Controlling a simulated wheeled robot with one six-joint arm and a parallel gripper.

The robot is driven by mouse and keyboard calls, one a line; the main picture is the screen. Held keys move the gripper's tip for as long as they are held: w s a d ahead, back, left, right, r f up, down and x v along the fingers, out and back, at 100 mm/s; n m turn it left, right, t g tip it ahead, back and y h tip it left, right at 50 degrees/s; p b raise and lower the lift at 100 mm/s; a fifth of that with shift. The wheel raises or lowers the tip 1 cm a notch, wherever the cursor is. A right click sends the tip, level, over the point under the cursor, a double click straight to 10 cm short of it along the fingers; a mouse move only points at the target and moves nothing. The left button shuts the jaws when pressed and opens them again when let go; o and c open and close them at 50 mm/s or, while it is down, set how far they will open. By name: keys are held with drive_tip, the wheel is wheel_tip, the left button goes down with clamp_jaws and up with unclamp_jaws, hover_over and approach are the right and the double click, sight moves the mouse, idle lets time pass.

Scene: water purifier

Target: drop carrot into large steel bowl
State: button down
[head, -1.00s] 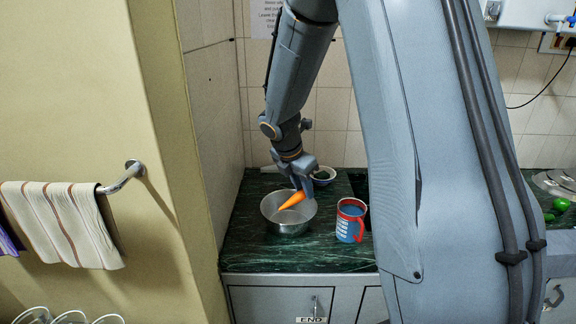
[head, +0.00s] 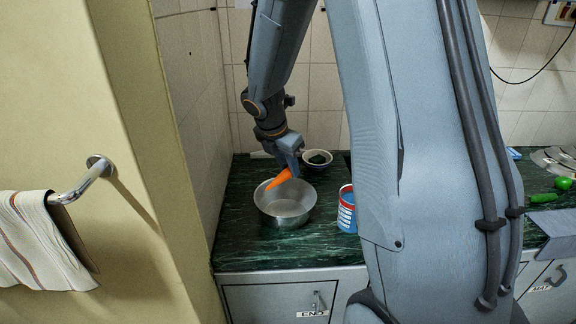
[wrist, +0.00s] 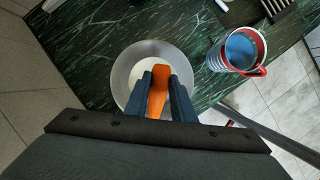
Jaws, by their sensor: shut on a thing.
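The large steel bowl (head: 287,207) stands on the dark green marble counter in the head view. My gripper (head: 292,170) is shut on the orange carrot (head: 279,180) above the back of the bowl. The carrot's tip points down and to the left. In the wrist view the carrot (wrist: 157,92) sits between the two fingers of my gripper (wrist: 158,80), with the bowl (wrist: 123,70) below. The fingers and carrot hide part of the bowl's inside there.
A blue and red mug (head: 347,209) stands right of the bowl, partly behind my arm; it also shows in the wrist view (wrist: 240,50). A small bowl (head: 317,158) with dark contents stands behind. A wall and towel (head: 38,240) are at left. Green items (head: 562,184) lie far right.

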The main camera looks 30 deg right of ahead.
sight(287, 171)
drive_tip(key=shift+f+b, duration=1.7)
drive_tip(key=c, duration=1.4)
unclamp_jaws()
drive_tip(key=shift+c, duration=0.2)
drive_tip(key=shift+r, duration=0.1)
drive_tip(key=v, duration=0.7)
drive_tip(key=shift+s+a+r+b, duration=0.1)
drive_tip(key=shift+a+r+b, duration=0.05)
drive_tip(key=shift+r+b, duration=0.15)
